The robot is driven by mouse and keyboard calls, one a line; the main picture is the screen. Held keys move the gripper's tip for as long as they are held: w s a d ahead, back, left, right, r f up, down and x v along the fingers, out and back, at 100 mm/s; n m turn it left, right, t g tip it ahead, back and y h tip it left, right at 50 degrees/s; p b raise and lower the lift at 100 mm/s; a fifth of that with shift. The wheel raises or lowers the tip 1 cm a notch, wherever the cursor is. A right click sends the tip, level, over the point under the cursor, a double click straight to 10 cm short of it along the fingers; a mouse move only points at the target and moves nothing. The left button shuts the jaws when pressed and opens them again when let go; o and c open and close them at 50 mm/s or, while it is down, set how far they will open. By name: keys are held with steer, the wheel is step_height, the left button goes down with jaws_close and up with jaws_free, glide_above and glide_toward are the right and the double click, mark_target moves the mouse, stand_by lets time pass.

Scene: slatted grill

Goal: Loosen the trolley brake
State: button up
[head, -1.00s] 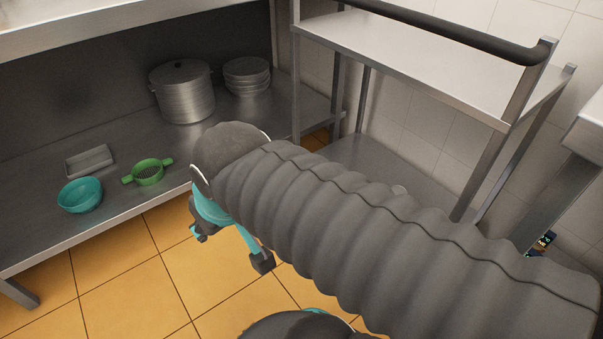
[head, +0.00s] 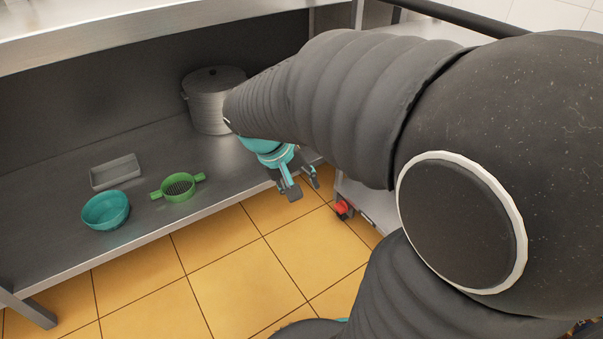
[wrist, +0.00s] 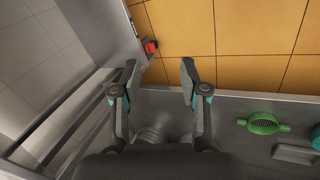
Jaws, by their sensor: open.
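The metal trolley (head: 368,208) stands to the right of the counter, and my arm hides most of it in the head view. A small red part (head: 342,209), which looks like the brake, sits low at the trolley's near corner. It also shows in the wrist view (wrist: 150,46), just beyond my left finger, against the trolley's edge (wrist: 108,25). My gripper (head: 302,184) is open and empty, pointing down to the left of the red part. In the wrist view my gripper (wrist: 158,68) has its fingers spread, apart from the red part.
A steel shelf (head: 150,228) holds a teal bowl (head: 106,210), a green strainer (head: 179,187), a grey tray (head: 116,172) and a lidded pot (head: 212,105). The orange tiled floor (head: 235,265) is clear in front of the shelf.

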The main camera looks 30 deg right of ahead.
steer(key=w+d+f+g+h+b, duration=0.1)
steer(key=w+d+f+h, duration=0.3)
steer(key=f, duration=0.3)
steer(key=w+d+f+g+h+b, duration=0.1)
steer(key=w+d+f+g+h, duration=0.15)
steer(key=w+f, duration=0.4)
steer(key=w+d+f+h+b, duration=0.2)
steer(key=w+d+f, duration=0.3)
steer(key=f, duration=0.3)
steer(key=n+t+h+b, duration=0.3)
steer(key=t+h, duration=0.2)
glide_toward(337, 210)
steer(key=d, duration=0.9)
steer(key=shift+w+d, duration=0.4)
steer(key=shift+c, duration=0.3)
jaws_close()
